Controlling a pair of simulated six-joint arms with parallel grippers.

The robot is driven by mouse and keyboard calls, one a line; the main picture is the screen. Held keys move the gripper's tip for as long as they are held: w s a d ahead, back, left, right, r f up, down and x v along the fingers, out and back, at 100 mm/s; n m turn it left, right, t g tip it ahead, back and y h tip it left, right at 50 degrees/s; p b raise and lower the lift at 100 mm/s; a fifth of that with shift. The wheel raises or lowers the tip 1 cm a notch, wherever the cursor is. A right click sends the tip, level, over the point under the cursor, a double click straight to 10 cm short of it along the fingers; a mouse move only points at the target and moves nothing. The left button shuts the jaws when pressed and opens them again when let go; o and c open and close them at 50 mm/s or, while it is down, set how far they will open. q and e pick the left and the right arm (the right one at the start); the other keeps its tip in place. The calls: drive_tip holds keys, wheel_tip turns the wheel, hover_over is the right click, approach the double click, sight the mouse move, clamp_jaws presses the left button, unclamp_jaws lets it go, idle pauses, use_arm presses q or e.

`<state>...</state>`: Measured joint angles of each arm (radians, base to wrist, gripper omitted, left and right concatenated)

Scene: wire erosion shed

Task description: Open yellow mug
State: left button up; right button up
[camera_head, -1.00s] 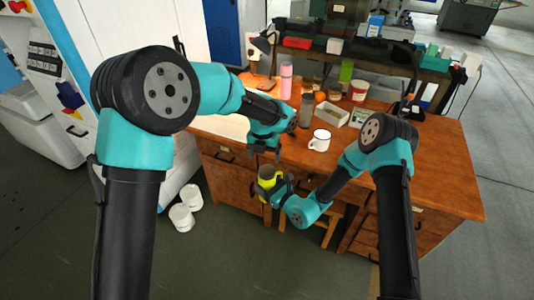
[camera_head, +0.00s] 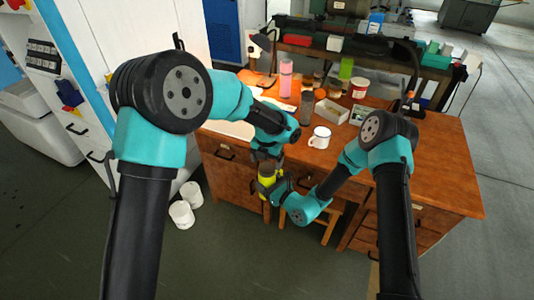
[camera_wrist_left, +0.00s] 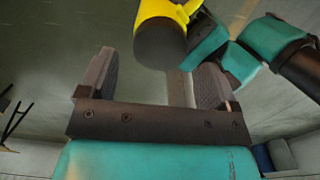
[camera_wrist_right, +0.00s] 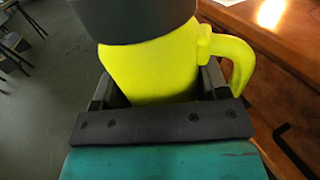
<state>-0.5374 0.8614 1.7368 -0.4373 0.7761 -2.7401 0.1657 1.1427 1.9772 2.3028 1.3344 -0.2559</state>
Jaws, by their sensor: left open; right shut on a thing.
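The yellow mug (camera_wrist_right: 150,70) has a dark grey lid (camera_wrist_right: 130,15) and a handle (camera_wrist_right: 232,60) on its right in the right wrist view. My right gripper (camera_wrist_right: 155,95) is shut on the mug body and holds it in the air in front of the desk. In the head view the mug (camera_head: 266,185) is partly hidden by the grippers. My left gripper (camera_wrist_left: 152,80) is open and empty, its two fingers apart. In the left wrist view the lid (camera_wrist_left: 160,42) is just beyond the fingertips, not between them.
The wooden desk (camera_head: 420,160) lies just behind the grippers. On it stand a white mug (camera_head: 320,138), a grey cylinder (camera_head: 307,107), a pink bottle (camera_head: 286,78) and an open box (camera_head: 332,111). White pots (camera_head: 181,214) stand on the floor at the left.

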sight(267, 168)
use_arm(q)
drive_tip(key=shift+f, duration=1.85)
drive_tip(key=shift+c, duration=0.3)
